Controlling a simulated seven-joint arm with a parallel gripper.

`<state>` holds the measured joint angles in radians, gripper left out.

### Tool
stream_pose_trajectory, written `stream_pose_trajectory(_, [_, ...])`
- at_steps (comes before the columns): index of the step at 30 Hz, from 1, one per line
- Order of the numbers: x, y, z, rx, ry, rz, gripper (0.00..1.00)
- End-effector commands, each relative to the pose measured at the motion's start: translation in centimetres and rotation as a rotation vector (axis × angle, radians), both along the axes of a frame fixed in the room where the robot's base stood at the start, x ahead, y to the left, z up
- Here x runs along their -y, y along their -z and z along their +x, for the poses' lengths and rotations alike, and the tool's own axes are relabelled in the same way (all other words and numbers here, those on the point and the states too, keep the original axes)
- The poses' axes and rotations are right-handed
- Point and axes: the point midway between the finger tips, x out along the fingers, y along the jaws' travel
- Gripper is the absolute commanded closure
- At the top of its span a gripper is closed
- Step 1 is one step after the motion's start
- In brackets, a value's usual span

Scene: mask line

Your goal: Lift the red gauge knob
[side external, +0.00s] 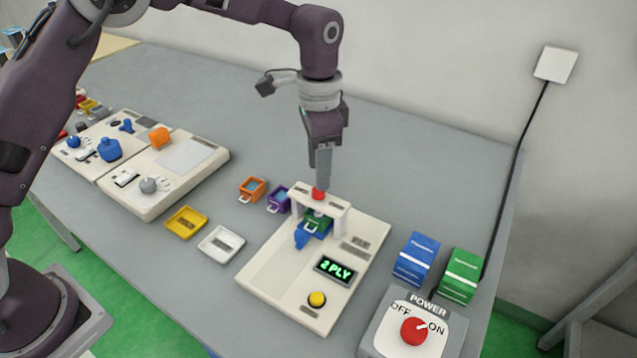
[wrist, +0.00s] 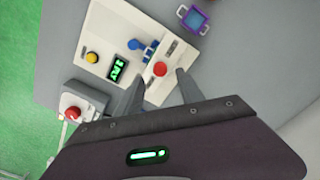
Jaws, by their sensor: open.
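The red gauge knob (side external: 318,193) sits on top of a small white bridge (side external: 334,206) on the cream gauge machine (side external: 270,262). My gripper (side external: 321,184) points down right at the knob, its fingers seen edge-on in the side view. In the wrist view my open gripper (wrist: 161,77) has one finger on each side of the red knob (wrist: 160,69), with gaps visible. I cannot tell whether the fingertips reach down beside it. A green tray (side external: 318,224) and a blue piece (side external: 303,237) are under and before the bridge.
The machine's display (side external: 335,270) reads 2PLY, near a yellow button (side external: 317,299). A POWER box with another red knob (side external: 414,330) stands front right. Blue (side external: 416,258) and green (side external: 460,275) boxes stand right. Orange (side external: 252,189), purple (side external: 279,199), yellow (side external: 186,222) and white (side external: 221,244) trays lie left.

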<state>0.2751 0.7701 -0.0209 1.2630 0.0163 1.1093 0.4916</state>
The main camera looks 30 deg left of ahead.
Motion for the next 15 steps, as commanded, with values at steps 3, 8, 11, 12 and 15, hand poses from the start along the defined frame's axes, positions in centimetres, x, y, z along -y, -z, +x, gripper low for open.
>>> stream_pose_trajectory(3, [-0.1,2.4,-0.1,-0.004,-0.001,0.001,0.55])
stream_pose_trajectory(8, [-0.1,4.4,-0.1,-0.002,-0.002,0.001,0.55])
stream_pose_trajectory(11, [-0.1,4.8,0.0,0.000,-0.003,0.000,0.55])
stream_pose_trajectory(12, [-0.1,4.8,0.0,0.001,-0.003,-0.001,0.55])
stream_pose_trajectory(15, [-0.1,4.8,0.0,0.001,-0.003,-0.001,0.55])
